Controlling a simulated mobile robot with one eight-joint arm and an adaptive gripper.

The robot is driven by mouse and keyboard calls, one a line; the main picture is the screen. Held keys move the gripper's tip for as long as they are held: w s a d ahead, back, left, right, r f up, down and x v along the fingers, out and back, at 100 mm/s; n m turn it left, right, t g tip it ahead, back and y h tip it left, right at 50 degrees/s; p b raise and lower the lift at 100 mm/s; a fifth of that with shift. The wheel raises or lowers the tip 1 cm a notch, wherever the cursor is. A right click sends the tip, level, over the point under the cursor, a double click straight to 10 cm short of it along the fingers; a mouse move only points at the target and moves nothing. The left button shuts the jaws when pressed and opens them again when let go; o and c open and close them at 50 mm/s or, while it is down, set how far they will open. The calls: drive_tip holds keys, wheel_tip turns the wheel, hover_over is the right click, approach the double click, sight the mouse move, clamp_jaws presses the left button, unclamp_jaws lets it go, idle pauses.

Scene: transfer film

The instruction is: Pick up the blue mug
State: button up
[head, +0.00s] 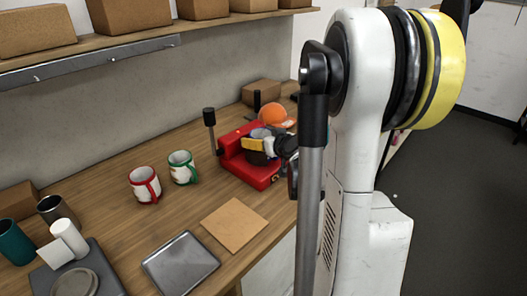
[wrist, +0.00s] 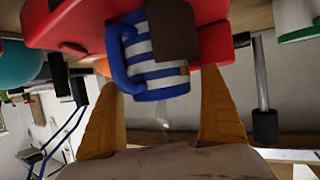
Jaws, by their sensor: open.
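The blue mug (wrist: 142,68), with white stripes and a blue handle on its left in the wrist view, sits in the red press (wrist: 85,22). A dark brown part covers some of its side. My gripper (wrist: 160,80) is open, its two yellow-orange fingers spread, with the mug between and just beyond the tips. I cannot tell whether they touch it. In the head view, the red press (head: 237,158) stands on the bench and my gripper (head: 258,146) is at its front, hiding most of the mug.
A red-trimmed mug (head: 144,184) and a green-trimmed mug (head: 182,167) stand left of the press. A wooden board (head: 234,224) and a metal tray (head: 180,263) lie in front. An orange round object (head: 273,116) is behind the press. A shelf with boxes hangs above.

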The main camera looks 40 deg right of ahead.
drive_tip(key=c, duration=1.5)
